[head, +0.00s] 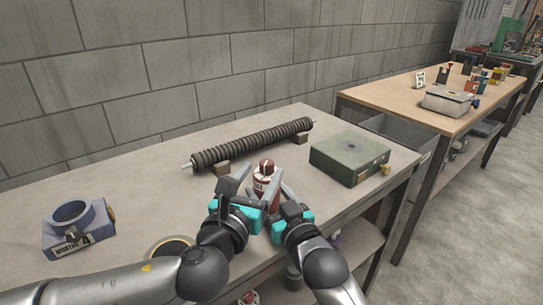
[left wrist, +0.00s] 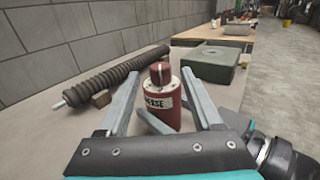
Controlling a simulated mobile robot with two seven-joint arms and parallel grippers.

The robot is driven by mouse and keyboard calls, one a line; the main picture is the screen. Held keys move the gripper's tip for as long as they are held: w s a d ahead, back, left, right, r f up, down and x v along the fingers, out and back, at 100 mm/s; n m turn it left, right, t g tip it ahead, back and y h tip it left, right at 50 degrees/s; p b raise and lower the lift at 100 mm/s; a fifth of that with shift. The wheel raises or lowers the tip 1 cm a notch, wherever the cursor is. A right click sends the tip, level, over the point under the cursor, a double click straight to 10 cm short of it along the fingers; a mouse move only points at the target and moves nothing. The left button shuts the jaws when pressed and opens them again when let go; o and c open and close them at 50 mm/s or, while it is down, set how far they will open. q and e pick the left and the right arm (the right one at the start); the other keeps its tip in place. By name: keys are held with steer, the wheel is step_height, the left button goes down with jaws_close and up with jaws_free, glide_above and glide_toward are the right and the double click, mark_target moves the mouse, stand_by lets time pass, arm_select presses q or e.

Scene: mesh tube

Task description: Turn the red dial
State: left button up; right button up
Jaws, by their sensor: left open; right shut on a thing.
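The red dial (head: 266,166) is a dark red knob with a pale mark, on top of an upright red cylinder (head: 264,188) with a white label. In the left wrist view the dial (left wrist: 160,73) stands over the cylinder (left wrist: 160,107), whose label is partly readable as "ERSE". My left gripper (head: 260,172) is open, with one finger on either side of the dial and visible gaps. My right gripper (head: 277,196) is shut on the red cylinder below the dial. One of its grey fingers crosses the lower cylinder in the left wrist view. The cylinder's base is hidden.
A dark ribbed tube (head: 250,143) lies on small brown blocks behind the cylinder. A green box (head: 350,157) stands to the right. A blue-grey ring block (head: 78,229) is at the left. A yellow-rimmed round item (head: 168,246) lies near my left arm. The tabletop (head: 130,190) is clear between them.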

mark_target(269, 161)
arm_select(q)
steer(key=x, duration=0.7)
steer(key=shift+w, duration=0.1)
jaws_close()
stand_by(0.5)
